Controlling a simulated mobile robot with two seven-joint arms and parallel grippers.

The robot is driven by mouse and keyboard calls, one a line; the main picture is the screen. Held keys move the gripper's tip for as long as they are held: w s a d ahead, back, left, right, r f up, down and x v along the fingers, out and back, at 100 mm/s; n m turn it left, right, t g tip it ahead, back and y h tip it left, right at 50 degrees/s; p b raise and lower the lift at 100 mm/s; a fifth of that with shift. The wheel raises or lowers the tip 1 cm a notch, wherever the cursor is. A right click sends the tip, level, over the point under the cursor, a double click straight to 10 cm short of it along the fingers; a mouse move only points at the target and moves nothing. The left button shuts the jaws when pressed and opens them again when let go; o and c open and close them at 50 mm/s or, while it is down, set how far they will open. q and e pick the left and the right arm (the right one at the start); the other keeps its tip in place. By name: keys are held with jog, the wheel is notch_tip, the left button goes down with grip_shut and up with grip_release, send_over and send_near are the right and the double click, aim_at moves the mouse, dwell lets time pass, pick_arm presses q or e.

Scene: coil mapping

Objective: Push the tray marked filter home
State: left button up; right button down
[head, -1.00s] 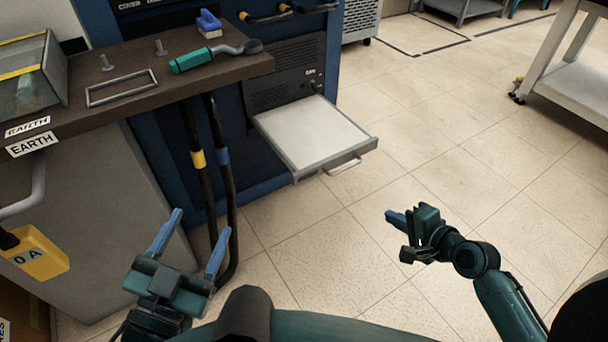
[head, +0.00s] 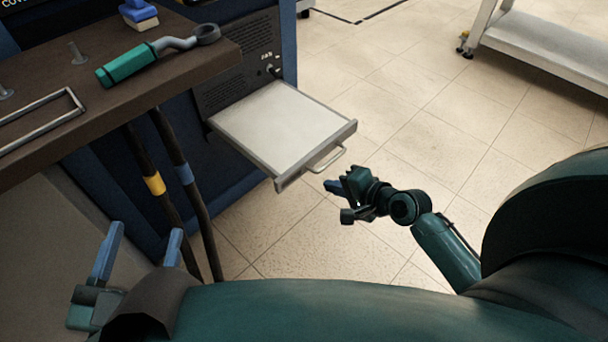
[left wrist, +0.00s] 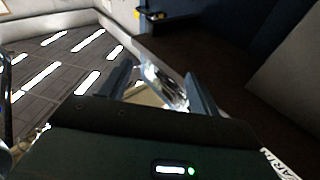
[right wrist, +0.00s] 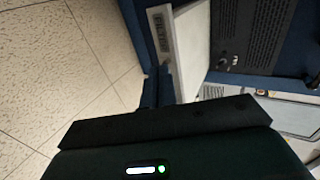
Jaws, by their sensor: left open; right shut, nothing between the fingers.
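A flat tray (head: 280,122) with a pale top and a metal front with a bar handle (head: 328,160) sticks out of the blue cabinet. In the right wrist view its front panel (right wrist: 161,35) carries a label too blurred to read surely. My right gripper (head: 331,186) is shut and empty, just in front of the tray's handle side and a little below it in the picture. Its closed fingers (right wrist: 156,82) show near the front panel; contact cannot be told. My left gripper (head: 146,229) is open and empty, low at the left, away from the tray.
A dark bench (head: 60,120) at the left holds a green-handled wrench (head: 150,55), a metal frame and a blue-topped block. Thick cables (head: 190,190) hang below it, left of the tray. A white cart (head: 550,50) stands far right. Floor right of the tray is clear.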

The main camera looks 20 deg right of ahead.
aim_at(296, 171)
jog(key=b+x, duration=0.1)
jog(key=x, duration=0.2)
jog(key=r+b+x, duration=0.1)
jog(key=x, duration=0.2)
jog(key=b+x, duration=0.1)
jog(key=x, duration=0.1)
jog(key=shift+w+a+b, duration=0.25)
jog(key=shift+w+b, duration=0.1)
jog(key=shift+w, duration=0.35)
pick_arm(q)
jog(key=shift+w+d+r+m+t+h, duration=0.1)
jog(key=shift+w+r+m+t+h, duration=0.15)
jog(key=shift+r+h, duration=0.2)
jog(key=shift+w+r+m+t+h, duration=0.15)
jog(key=shift+w+r+t+h, duration=0.1)
jog(key=shift+r+h, duration=0.2)
pick_arm(e)
jog(key=shift+w+a, duration=0.15)
jog(key=shift+w, duration=0.1)
